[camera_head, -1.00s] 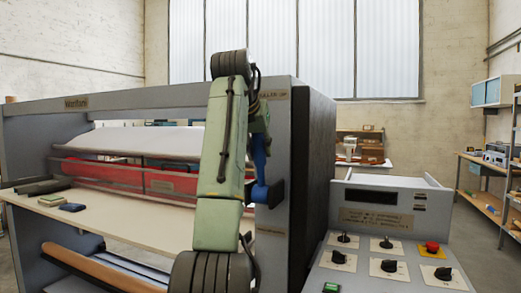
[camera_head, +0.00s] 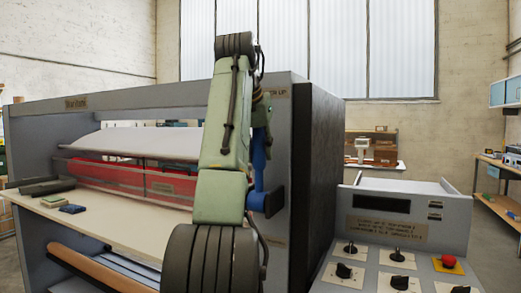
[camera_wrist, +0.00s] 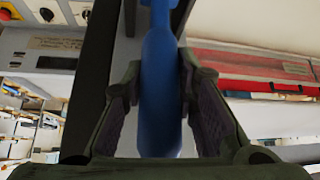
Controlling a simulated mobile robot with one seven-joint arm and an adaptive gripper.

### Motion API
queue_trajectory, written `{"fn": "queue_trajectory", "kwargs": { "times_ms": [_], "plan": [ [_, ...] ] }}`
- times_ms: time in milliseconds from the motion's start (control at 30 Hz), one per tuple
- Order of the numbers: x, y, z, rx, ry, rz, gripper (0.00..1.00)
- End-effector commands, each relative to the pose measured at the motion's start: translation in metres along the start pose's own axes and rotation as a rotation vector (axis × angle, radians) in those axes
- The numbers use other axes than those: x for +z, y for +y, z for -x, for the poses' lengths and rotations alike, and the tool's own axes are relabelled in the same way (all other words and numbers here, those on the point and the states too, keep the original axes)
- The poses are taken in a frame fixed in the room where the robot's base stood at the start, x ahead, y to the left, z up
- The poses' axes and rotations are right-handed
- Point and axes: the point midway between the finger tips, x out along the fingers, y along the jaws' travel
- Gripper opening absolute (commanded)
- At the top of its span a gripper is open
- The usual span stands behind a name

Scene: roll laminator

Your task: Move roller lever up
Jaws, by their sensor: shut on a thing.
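The blue roller lever (camera_head: 258,172) is on the grey right-hand end panel of the laminator. It stands roughly upright, rising from a dark mount (camera_head: 275,200). My arm covers part of it in the head view. In the wrist view, the blue lever (camera_wrist: 160,95) runs lengthwise between the dark fingers of my gripper (camera_wrist: 160,68). My gripper is shut on the lever, with a finger on each side. In the head view, my gripper (camera_head: 262,112) is partly hidden behind my green arm at the lever's upper part.
A control console (camera_head: 400,225) with black knobs and a red button stands at right. The laminator's feed table (camera_head: 110,222) holds small dark and green pads at left. Red rollers (camera_head: 120,178) lie under a pale cover. Shelves stand against the back and right walls.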

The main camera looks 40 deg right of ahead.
Motion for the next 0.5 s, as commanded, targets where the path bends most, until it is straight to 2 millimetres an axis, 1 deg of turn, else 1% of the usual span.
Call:
{"fn": "queue_trajectory", "kwargs": {
  "times_ms": [233,267,500],
  "plan": [
    [-0.002,0.0006,0.0008,0.0,0.008,0.0,0.0],
    [-0.002,0.0006,0.0008,0.0,0.008,0.0,0.27],
    [-0.0013,0.0004,0.0004,0.0,0.005,0.0,0.43]
  ]
}}
